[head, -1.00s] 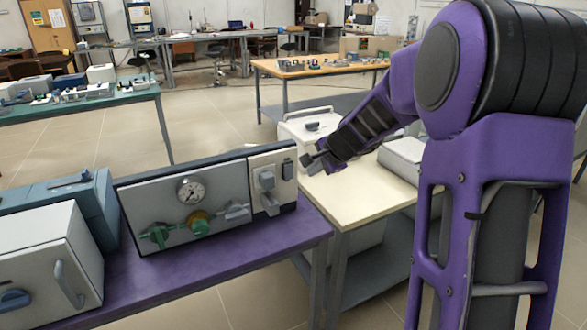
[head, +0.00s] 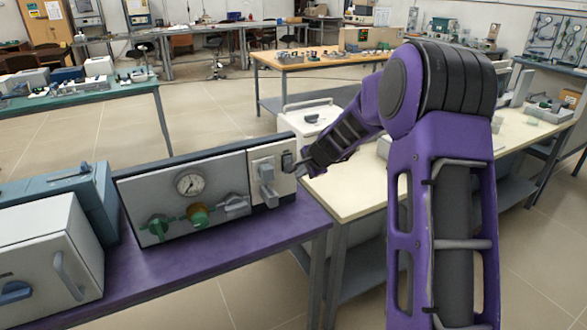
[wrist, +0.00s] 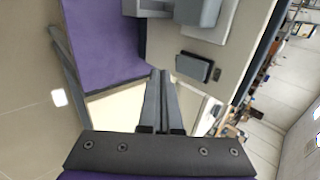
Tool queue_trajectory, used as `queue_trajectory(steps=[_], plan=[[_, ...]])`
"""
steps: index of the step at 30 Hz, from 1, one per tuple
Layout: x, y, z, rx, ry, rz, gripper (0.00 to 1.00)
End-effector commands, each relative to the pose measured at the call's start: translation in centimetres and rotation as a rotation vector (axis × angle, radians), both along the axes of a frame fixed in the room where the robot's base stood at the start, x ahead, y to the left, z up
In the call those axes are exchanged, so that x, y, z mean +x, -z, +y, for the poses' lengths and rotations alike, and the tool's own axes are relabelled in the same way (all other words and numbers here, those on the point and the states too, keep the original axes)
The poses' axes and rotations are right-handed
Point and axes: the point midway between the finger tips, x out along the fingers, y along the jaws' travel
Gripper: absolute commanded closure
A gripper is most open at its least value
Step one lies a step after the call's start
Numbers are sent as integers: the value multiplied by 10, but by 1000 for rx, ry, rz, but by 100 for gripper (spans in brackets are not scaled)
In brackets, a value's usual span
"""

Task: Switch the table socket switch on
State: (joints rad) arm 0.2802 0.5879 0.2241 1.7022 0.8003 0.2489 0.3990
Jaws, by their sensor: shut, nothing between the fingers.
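A beige socket panel (head: 259,160) forms the right end of the grey box on the purple table. It carries a dark switch block (head: 287,161) at upper right and a grey lever-like fitting (head: 267,184) beside it. In the wrist view, the dark switch (wrist: 194,66) stands out from the beige panel (wrist: 238,45). My gripper (head: 297,167) is shut and empty, right at the panel's right side. In the wrist view, my fingertips (wrist: 160,73) are together just left of the switch. I cannot tell whether they touch it. The arm's end partly covers the switch's surroundings.
The grey box has a gauge (head: 190,184) and green valves (head: 198,215). A white furnace (head: 45,262) stands left on the purple table (head: 185,270). A cream table (head: 345,190) lies under my forearm, with a white case (head: 310,118) behind.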

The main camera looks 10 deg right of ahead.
Motion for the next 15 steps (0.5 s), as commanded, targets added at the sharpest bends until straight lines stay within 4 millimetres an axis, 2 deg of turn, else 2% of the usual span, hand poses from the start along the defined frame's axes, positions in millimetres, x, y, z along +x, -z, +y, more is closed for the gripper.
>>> queue_trajectory(steps=[6,15], plan=[[29,5,10,-1,-2,0,100],[40,7,13,0,0,0,100]])
